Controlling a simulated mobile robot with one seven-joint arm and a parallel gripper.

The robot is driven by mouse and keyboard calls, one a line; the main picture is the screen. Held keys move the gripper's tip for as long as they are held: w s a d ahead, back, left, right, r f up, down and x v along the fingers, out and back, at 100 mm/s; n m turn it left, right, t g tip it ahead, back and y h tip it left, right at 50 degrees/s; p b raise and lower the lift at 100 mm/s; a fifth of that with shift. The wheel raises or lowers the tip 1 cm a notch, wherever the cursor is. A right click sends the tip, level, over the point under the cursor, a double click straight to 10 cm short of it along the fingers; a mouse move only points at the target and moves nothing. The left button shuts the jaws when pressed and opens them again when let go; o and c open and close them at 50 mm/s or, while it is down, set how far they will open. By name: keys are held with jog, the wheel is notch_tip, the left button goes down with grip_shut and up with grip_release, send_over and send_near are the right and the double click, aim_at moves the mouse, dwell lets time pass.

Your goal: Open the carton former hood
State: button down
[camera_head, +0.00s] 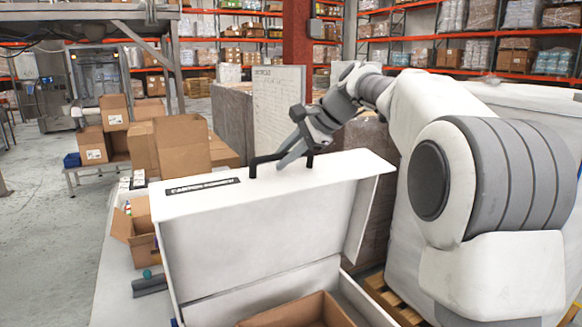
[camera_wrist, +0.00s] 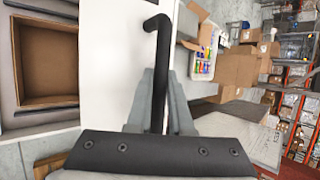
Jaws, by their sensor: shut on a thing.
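The white carton former hood (camera_head: 265,225) stands raised, with its inner face toward the head camera and its labelled panel on top. It also shows as a white surface in the wrist view (camera_wrist: 108,60). A black bar handle (camera_head: 266,158) is fixed to the labelled panel, and its bent end shows in the wrist view (camera_wrist: 158,40). My gripper (camera_head: 291,157) is shut on this handle, with one grey finger on each side of the bar in the wrist view (camera_wrist: 160,85). Below the hood, an open brown carton (camera_head: 290,312) sits inside the white base.
A red column (camera_head: 297,35) and a white panel (camera_head: 278,105) stand beyond my gripper.

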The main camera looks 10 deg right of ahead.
jog(key=shift+w+a+r, duration=0.2)
jog(key=shift+w+a, duration=0.1)
jog(key=shift+w, duration=0.4)
jog(key=shift+w+a+r, duration=0.2)
jog(key=shift+w+a, duration=0.05)
jog(key=shift+w, duration=0.45)
jog(key=c, duration=0.8)
grip_release()
jog(key=shift+s, duration=0.1)
jog(key=v, duration=1.7)
jog(key=shift+d+r, duration=0.15)
jog(key=shift+d, duration=0.1)
